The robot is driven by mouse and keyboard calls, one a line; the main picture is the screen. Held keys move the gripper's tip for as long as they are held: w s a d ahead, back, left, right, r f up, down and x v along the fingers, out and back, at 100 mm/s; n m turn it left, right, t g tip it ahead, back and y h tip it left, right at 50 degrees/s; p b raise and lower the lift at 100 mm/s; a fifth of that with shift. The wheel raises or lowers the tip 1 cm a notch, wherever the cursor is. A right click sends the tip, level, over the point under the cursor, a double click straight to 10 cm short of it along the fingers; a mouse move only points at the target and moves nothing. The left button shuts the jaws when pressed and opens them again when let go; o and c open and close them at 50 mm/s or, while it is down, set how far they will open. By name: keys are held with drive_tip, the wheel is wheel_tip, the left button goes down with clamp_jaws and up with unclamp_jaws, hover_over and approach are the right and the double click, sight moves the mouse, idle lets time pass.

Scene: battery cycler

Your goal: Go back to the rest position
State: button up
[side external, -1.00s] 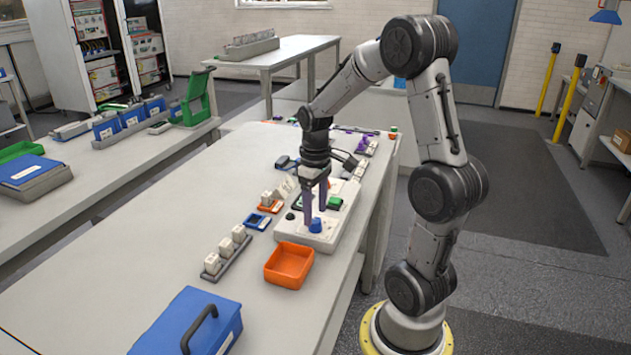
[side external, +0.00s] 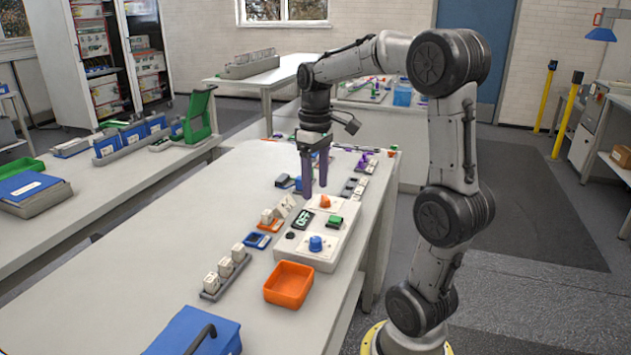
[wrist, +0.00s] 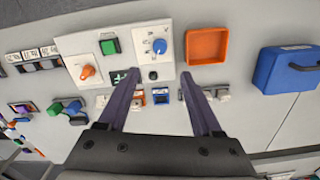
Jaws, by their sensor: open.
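My gripper (side external: 315,172) is open and empty, pointing down above the battery cycler (side external: 338,239) in the side external view. Its two purple fingers hang clear of the cycler's top. The cycler is a white box with a blue knob (side external: 315,243), an orange knob (side external: 325,202), a green button (side external: 335,221) and a dark display (side external: 304,220) that appears to read OFF. In the wrist view my spread fingers (wrist: 157,98) have nothing between them in their grip, and the cycler's blue knob (wrist: 159,46) and orange knob (wrist: 88,72) lie beyond them.
An orange tray (side external: 288,285) stands in front of the cycler. A rack of white cells (side external: 224,275) and a blue case (side external: 195,335) are nearer the camera. Small parts (side external: 365,165) lie behind the cycler. The left part of the table (side external: 190,225) is clear.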

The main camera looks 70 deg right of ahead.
drive_tip(key=s+a+r+n+t, duration=0.2)
drive_tip(key=a+r+n, duration=0.15)
drive_tip(key=a, duration=0.75)
drive_tip(key=s+a+f+m+t, duration=0.1)
drive_tip(key=s+a+f+t, duration=0.2)
drive_tip(key=s+a, duration=0.3)
drive_tip(key=shift+s+a+f+t, duration=0.3)
drive_tip(key=shift+a+f, duration=0.6)
